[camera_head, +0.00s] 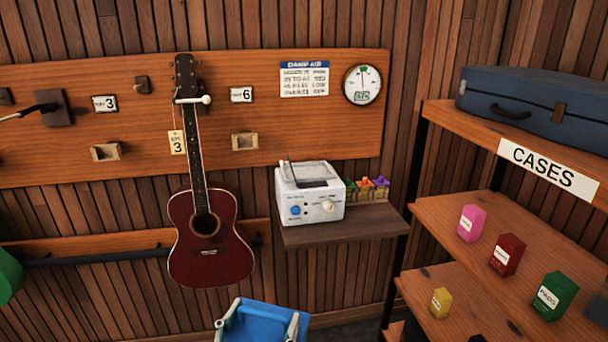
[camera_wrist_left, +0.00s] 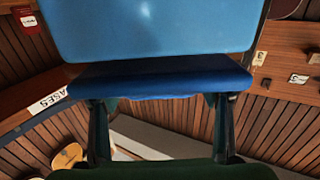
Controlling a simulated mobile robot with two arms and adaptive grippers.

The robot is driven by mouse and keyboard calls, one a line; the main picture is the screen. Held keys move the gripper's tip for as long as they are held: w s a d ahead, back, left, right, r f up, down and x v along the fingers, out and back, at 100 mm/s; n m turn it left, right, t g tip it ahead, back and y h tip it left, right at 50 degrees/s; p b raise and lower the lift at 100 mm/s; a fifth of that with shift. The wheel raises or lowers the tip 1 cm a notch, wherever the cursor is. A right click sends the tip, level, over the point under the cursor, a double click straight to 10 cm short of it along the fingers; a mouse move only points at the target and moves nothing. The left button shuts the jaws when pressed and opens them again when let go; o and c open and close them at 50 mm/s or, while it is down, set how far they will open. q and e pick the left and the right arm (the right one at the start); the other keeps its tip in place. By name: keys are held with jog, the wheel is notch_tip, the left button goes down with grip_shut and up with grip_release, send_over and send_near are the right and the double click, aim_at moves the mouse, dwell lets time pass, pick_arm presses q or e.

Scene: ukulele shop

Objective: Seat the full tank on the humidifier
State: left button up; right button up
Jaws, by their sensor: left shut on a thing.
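The humidifier (camera_head: 309,208) is a white box with a blue knob and a pale knob on its front. A dark recess shows in its top, and no tank sits on it. It stands on a small wooden wall shelf (camera_head: 345,229). A blue tank (camera_head: 262,318) shows at the bottom edge of the head view, partly cut off. My left gripper (camera_head: 258,326) is shut on it, with a pale finger on either side. The blue tank (camera_wrist_left: 155,30) fills the top of the left wrist view. Its water level cannot be told. My right gripper is not in view.
Small colourful items (camera_head: 367,188) stand right of the humidifier. A red ukulele (camera_head: 208,245) hangs on the wall to its left. A shelf rack (camera_head: 535,205) with small boxes and a blue case (camera_head: 530,105) fills the right side. The space before the humidifier looks clear.

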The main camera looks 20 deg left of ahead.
pick_arm(q)
jog(key=shift+r, duration=0.3)
